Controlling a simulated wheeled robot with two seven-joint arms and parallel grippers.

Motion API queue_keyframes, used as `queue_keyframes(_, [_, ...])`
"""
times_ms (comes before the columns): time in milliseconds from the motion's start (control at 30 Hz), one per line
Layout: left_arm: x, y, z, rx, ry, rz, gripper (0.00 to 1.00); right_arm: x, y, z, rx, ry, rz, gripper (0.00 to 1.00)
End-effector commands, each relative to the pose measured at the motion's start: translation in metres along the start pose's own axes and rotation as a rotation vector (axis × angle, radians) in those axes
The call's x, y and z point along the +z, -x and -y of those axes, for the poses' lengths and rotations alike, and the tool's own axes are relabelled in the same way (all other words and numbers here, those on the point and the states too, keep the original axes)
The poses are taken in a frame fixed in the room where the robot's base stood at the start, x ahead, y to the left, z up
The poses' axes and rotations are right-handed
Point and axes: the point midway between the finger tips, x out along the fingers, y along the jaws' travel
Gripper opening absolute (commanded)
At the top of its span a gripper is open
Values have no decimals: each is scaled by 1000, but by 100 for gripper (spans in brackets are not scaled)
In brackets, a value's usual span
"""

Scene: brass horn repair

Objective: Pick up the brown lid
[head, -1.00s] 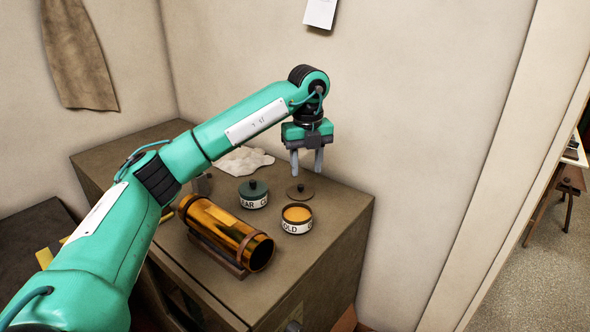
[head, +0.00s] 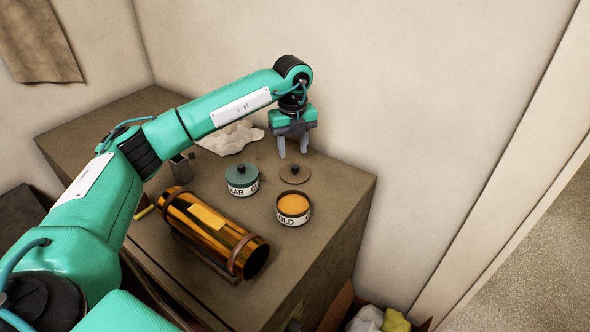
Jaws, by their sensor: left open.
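The brown lid (head: 295,173) is a flat round disc with a small dark knob on top. It lies on the cabinet top (head: 335,190), just behind the open tin (head: 293,207) with the golden contents. My left gripper (head: 292,150) points down, open and empty, with its fingertips just above and behind the lid in the picture. I cannot tell the exact height gap between fingers and lid. My right gripper is not in view.
A green-lidded tin (head: 242,180) stands left of the lid. A shiny brass tube (head: 212,232) lies on a cradle in front. A pale crumpled cloth (head: 230,138) lies behind. The wall (head: 430,90) rises close behind the gripper.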

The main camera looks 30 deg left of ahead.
Motion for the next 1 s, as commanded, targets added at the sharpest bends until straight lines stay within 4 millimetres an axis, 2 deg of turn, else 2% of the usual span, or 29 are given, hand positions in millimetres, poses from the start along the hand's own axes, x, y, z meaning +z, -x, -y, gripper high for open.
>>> queue_keyframes(233, [-3, -18, 2, 2, -1, -2, 43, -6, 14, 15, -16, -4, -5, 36])
queue_keyframes(500, [-5, -52, 3, 1, 0, -1, 43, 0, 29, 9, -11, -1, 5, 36])
queue_keyframes(767, [-5, -57, 4, -1, -1, 1, 43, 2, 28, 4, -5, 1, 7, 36])
queue_keyframes(1000, [-5, -56, 4, 0, -1, 1, 0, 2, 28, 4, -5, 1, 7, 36])
